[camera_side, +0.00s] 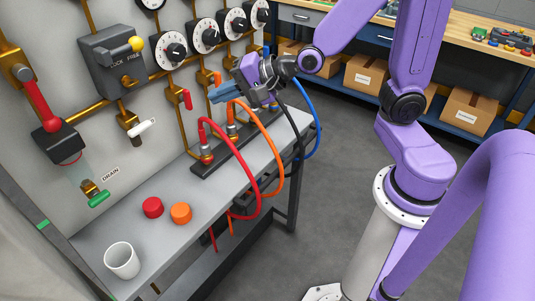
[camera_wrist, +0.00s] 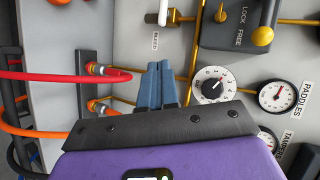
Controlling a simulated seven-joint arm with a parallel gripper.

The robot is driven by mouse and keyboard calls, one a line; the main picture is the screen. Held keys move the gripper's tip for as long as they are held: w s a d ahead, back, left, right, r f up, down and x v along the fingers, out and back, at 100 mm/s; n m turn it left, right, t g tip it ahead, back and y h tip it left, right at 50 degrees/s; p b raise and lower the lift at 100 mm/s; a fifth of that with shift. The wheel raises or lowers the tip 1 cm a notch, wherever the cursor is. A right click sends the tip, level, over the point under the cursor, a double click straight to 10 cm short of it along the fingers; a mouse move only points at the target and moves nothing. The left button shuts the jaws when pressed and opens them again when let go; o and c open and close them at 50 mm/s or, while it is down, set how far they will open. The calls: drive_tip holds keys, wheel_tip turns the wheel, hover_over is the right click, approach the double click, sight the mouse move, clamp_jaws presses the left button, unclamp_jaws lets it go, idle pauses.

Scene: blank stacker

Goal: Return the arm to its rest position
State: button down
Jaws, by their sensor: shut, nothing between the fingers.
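My gripper (camera_side: 223,92) is in front of the panel in the side view, above the back part of the grey bench (camera_side: 139,198). Its blue-grey fingers point left toward the panel. In the wrist view my gripper (camera_wrist: 158,68) shows its two fingers side by side, closed together with nothing held between them. My purple arm reaches in from the right side of the side view. The fingers appear apart from the panel and hoses, though the exact gap to the panel cannot be told.
Red (camera_side: 259,196) and orange (camera_side: 280,159) hoses loop below and beside the gripper. The panel carries dials (camera_side: 170,51), a lock box (camera_side: 112,58) and levers. A white cup (camera_side: 122,261), red cap (camera_side: 152,207) and orange cap (camera_side: 181,213) sit on the bench's near end. The floor (camera_side: 330,215) is open.

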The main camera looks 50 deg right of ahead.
drive_tip(key=s+a+f+n+g+h, duration=0.1)
drive_tip(key=s+f+n+g, duration=0.1)
drive_tip(key=s+n+g, duration=0.4)
drive_tip(key=s+a+f+n+g, duration=0.1)
drive_tip(key=s+f+n+g, duration=0.15)
drive_tip(key=s+n, duration=0.6)
drive_tip(key=s+d+n+g+h, duration=0.2)
drive_tip(key=s+d+n+h, duration=0.2)
drive_tip(key=s+d+n, duration=0.4)
drive_tip(key=shift+s+d+f+n+h, duration=0.2)
drive_tip(key=shift+s+n+h, duration=0.1)
drive_tip(key=shift+s+n, duration=0.7)
drive_tip(key=shift+s+g, duration=0.15)
drive_tip(key=shift+g, duration=0.1)
